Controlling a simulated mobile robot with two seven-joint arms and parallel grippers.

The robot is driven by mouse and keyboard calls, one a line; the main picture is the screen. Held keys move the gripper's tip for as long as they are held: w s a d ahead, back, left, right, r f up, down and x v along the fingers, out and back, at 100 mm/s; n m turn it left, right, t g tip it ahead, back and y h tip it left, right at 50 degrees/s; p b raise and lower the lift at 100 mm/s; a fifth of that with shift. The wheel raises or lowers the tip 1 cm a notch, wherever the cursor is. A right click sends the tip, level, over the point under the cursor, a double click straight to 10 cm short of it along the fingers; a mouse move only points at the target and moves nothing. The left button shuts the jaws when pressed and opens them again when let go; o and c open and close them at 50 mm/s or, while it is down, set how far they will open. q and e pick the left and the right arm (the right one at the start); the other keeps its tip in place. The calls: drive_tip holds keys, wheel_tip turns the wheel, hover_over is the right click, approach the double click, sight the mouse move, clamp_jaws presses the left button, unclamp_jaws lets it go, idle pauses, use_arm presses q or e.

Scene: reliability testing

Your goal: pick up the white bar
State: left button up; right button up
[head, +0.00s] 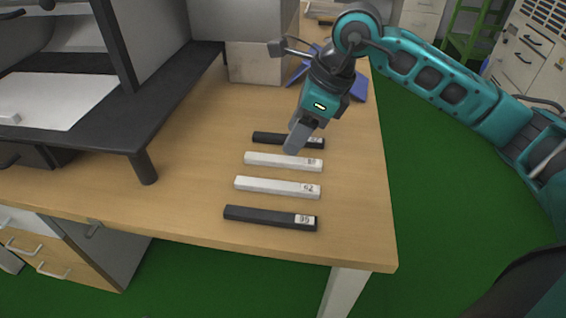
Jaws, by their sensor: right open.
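Two white bars lie flat on the wooden table (185,205), side by side and roughly parallel. The farther white bar (275,161) carries a small label at its right end. The nearer white bar (270,186) has a label that seems to read 62. My left gripper is not in view.
A near black bar (258,215) lies in front of the white bars. A dark shelf (105,136) on legs stands at the left. A grey box (256,62) and a blue object (359,88) are at the back. The table's right edge is close to the bars.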

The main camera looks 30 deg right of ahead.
sight(285, 159)
drive_tip(key=x, duration=0.1)
drive_tip(key=b+x, duration=0.1)
drive_tip(key=x, duration=0.2)
drive_tip(key=shift+s+d+f, duration=0.1)
drive_tip(key=shift+s+f, duration=0.2)
drive_tip(key=shift+s, duration=0.1)
drive_tip(key=shift+w+f+b, duration=0.2)
drive_tip(key=shift+f+b, duration=0.1)
drive_tip(key=shift+f, duration=0.15)
clamp_jaws()
